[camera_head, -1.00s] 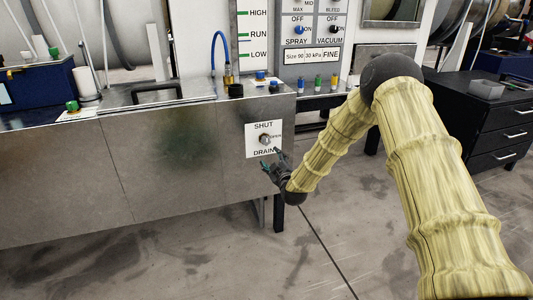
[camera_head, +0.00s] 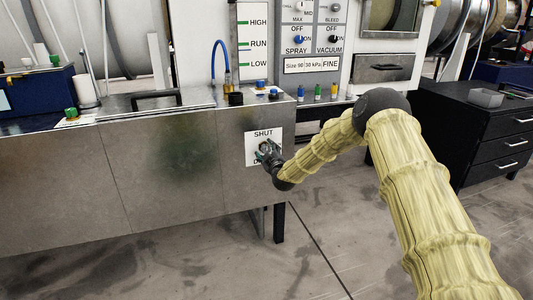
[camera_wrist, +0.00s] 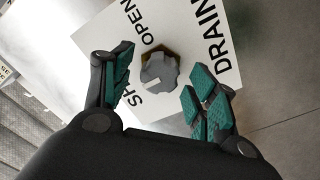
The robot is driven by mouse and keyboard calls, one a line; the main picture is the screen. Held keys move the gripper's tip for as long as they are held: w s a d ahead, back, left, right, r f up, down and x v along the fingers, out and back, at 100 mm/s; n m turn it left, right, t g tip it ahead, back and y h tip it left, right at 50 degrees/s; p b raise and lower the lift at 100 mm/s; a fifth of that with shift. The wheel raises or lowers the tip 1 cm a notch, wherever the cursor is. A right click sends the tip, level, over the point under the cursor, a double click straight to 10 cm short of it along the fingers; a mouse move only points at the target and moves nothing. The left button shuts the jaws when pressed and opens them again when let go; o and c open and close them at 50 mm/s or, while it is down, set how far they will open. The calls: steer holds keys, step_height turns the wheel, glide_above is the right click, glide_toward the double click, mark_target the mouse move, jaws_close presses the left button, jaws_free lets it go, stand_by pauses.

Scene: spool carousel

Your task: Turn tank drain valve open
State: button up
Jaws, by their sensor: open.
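The drain valve knob (camera_wrist: 160,70) is a grey, many-sided knob on a white label plate (camera_wrist: 190,22) reading SHUT, OPEN and DRAIN. In the head view the plate (camera_head: 250,150) is on the front of the steel tank (camera_head: 172,165). A pale mark on the knob's lower left points towards the word SHUT. My gripper (camera_head: 267,154) is right at the plate and hides much of the knob there. In the wrist view its teal-padded fingers are open, one on each side of the knob. A gap shows beside each finger, and I see no contact.
A control panel (camera_head: 312,67) with spray and vacuum knobs stands above and behind the tank's right end. A black drawer cabinet (camera_head: 485,130) stands at the right. A blue hose (camera_head: 217,47) rises from the tank top. The floor in front is clear.

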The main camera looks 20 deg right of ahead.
steer(key=shift+w, duration=0.2)
steer(key=c, duration=1)
